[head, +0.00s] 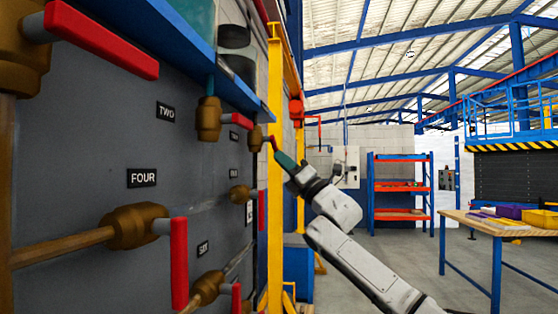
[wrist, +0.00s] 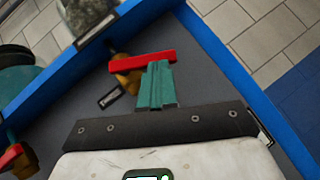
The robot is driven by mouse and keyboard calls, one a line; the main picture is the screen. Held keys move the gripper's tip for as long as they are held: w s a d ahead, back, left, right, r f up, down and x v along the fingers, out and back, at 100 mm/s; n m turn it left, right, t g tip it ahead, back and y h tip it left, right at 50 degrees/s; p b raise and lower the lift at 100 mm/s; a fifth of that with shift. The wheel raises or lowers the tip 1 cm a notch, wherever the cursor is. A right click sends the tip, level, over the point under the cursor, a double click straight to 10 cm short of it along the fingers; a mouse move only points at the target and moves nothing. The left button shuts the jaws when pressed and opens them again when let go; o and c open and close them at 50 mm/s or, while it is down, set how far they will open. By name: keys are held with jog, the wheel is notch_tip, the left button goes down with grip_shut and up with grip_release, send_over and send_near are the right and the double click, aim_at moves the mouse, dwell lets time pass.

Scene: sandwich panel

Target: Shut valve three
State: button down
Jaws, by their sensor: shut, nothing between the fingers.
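My gripper (head: 284,160) is at the far end of the dark panel, its green fingers shut with nothing between them. In the wrist view the closed fingers (wrist: 156,84) are at a red lever (wrist: 142,61) on a brass valve (wrist: 122,78); whether they touch it I cannot tell. In the head view this seems to be the far upper brass valve (head: 256,138), its lever (head: 273,143) small beside the fingertips. A black label (wrist: 109,98) near it is unreadable, so I cannot confirm it is valve three.
Nearer valves carry red levers, including one by the FOUR label (head: 142,178) with its lever (head: 179,262) hanging down. A blue shelf edge (head: 228,88) runs above the panel. A yellow post (head: 275,190) stands at its far end. A workbench (head: 500,224) is at right, with open floor between.

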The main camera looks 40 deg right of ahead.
jog(key=n+y, duration=0.1)
jog(key=w+d+r+n+y+p, duration=0.1)
jog(key=n, duration=0.1)
jog(key=shift+w+d+r+y, duration=0.1)
jog(key=shift+d+r+y, duration=0.1)
jog(key=shift+r+y, duration=0.1)
dwell(0.7)
jog(key=s+d+f+b, duration=0.1)
jog(key=s+d+f, duration=0.1)
jog(key=f, duration=0.3)
jog(key=s+d+f+b, duration=0.2)
jog(key=s+f, duration=0.1)
jog(key=f, duration=0.3)
jog(key=shift+s+d, duration=0.25)
jog(key=shift+f, duration=0.1)
